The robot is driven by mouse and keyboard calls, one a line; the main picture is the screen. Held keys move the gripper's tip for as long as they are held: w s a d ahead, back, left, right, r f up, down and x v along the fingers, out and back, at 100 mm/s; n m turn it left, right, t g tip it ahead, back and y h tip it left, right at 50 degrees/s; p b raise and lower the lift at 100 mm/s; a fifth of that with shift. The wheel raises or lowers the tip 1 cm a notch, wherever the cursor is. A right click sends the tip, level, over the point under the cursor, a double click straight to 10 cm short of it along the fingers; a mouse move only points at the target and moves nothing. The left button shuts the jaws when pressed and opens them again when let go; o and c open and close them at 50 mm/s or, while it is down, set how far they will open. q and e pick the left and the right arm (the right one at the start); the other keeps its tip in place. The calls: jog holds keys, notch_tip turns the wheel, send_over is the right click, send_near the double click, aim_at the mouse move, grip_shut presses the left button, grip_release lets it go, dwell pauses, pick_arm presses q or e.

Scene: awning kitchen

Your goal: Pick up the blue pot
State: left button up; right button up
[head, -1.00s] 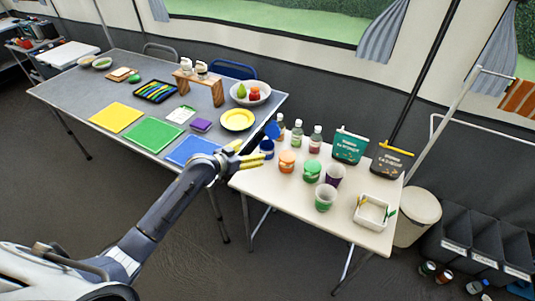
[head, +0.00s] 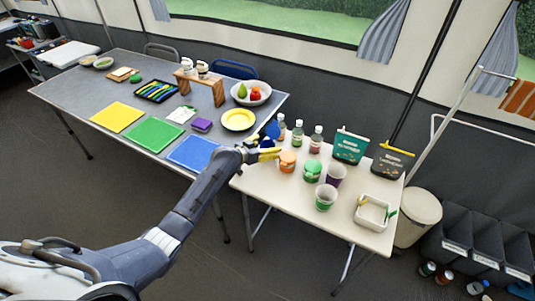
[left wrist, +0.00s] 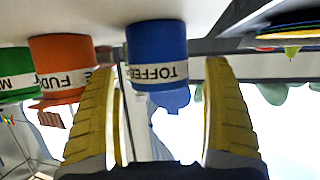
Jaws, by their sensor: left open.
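The blue pot (head: 267,142) stands at the left edge of the white table in the head view, partly hidden by my left gripper. In the left wrist view the blue pot (left wrist: 158,50) appears upside down, with a white label reading "TOFFEE". My left gripper (head: 273,150) is open and close to the pot. In the wrist view its two yellow fingers lie on either side of the pot's picture, with nothing held between them. Whether the fingertips reach around the pot or stop short of it is unclear. My right gripper is not in view.
An orange pot (head: 287,160) and a green pot (head: 312,171) stand right of the blue pot. Several bottles (head: 297,133) are behind, and cups (head: 326,197) stand in front. The grey table (head: 75,90) with coloured mats lies left. A white tray (head: 371,212) is at the right.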

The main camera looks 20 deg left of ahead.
pick_arm(q)
jog(key=shift+w+d+f, duration=0.25)
jog(key=shift+w+f, duration=0.05)
jog(key=shift+w, duration=0.2)
jog(key=shift+c, duration=0.2)
jog(key=c, duration=1.3)
jog(key=shift+r, duration=0.15)
jog(key=shift+c, duration=0.2)
notch_tip(320, 180, up, 20)
jog(key=f, duration=0.1)
jog(key=s+d+r+n+y, duration=0.1)
jog(key=s+n+y, duration=0.1)
jog(key=s, duration=0.9)
jog(key=s+d+r+n+t+y, duration=0.1)
jog(key=s+r+n+y, duration=0.1)
jog(key=s, duration=0.8)
jog(key=shift+s+r+n+y, duration=0.25)
jog(key=shift+s+n+y, duration=0.2)
jog(key=shift+y, duration=0.45)
